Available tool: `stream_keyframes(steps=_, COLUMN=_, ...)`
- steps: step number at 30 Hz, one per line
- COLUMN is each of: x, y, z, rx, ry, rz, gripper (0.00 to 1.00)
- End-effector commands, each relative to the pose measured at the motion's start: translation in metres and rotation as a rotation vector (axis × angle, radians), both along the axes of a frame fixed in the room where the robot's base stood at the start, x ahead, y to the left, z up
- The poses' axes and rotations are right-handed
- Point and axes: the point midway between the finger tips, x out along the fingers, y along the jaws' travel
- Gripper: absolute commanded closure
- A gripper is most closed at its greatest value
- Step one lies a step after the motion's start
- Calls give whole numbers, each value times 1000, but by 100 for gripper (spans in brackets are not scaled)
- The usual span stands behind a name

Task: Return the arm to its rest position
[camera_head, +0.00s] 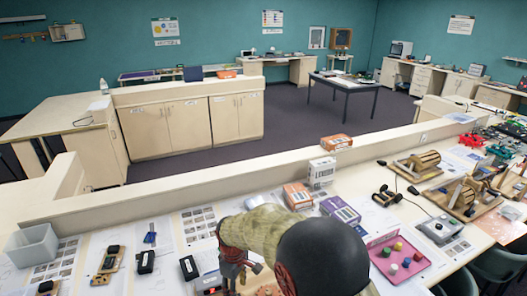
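My arm (318,262) rises at the bottom middle, with a large black rounded link in front and a beige, rough-textured section behind it. My gripper (230,275) hangs at the left end of the arm, low over the white tabletop (163,280). It shows only as dark and reddish parts, partly cut by the picture's bottom edge. I cannot tell whether its fingers are open or shut, or whether anything is between them. Part of the table beneath the arm is hidden.
A grey bin (32,246) stands at left. Small black devices lie left of my gripper. Boxes (298,195), a pink tray (398,258) with coloured pieces, and wooden coil models (417,165) crowd the right. A raised ledge (230,178) runs behind; open floor lies beyond.

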Motion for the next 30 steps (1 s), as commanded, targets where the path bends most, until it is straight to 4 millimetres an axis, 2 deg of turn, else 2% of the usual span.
stream_keyframes(steps=2, x=-8, y=-5, z=-5, rx=-11, ry=18, rz=-60, gripper=55)
stream_keyframes(steps=5, x=-34, y=-20, z=-14, rx=-45, ry=62, rz=-152, gripper=55)
stream_keyframes(steps=9, x=-61, y=-43, z=4, rx=-60, ry=74, rz=-274, gripper=55)
stream_keyframes(steps=14, x=-82, y=-76, z=29, rx=-54, ry=62, rz=-412, gripper=55)
stream_keyframes(steps=21, x=-115, y=-133, z=65, rx=-11, ry=10, rz=-620, gripper=55)
stream_keyframes(steps=30, x=-163, y=-199, z=90, rx=67, ry=-79, rz=-838, gripper=55)
